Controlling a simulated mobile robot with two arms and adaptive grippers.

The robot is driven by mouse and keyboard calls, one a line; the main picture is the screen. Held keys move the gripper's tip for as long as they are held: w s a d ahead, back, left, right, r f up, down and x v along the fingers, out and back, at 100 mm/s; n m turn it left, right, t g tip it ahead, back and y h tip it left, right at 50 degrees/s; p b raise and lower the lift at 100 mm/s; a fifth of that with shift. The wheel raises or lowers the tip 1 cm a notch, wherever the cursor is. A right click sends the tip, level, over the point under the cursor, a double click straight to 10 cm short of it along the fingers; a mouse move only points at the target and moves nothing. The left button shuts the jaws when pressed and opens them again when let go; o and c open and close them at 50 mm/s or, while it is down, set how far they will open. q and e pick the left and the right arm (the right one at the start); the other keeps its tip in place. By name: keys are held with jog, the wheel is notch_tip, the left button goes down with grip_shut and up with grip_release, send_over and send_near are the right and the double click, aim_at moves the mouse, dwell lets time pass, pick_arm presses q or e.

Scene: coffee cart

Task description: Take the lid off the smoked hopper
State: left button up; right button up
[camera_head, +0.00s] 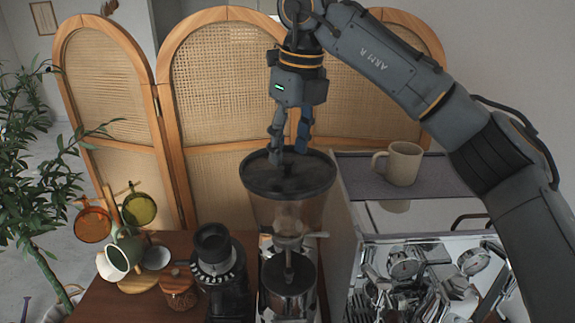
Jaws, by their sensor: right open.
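The smoked hopper (300,212) stands on a grinder in the middle of the view, translucent and brownish. Its dark round lid (258,182) sits on top of it. My right gripper (289,151) points down over the lid, its fingers apart. The fingertips are at the lid's middle; one finger overlaps the lid in the picture, and I cannot tell whether it touches. Any knob on the lid is hidden or too dark to make out. My left gripper is not in view.
A chrome espresso machine (385,240) with a beige mug (403,163) on top stands close on the right. A black grinder (216,262), a wooden-lidded jar (179,289) and a mug tree with several mugs stand left. A rattan screen (225,90) stands behind.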

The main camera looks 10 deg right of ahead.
jog(key=shift+w+f, duration=0.25)
jog(key=shift+f, duration=0.9)
grip_shut()
jog(key=shift+a+r, duration=0.1)
jog(key=shift+r, duration=0.1)
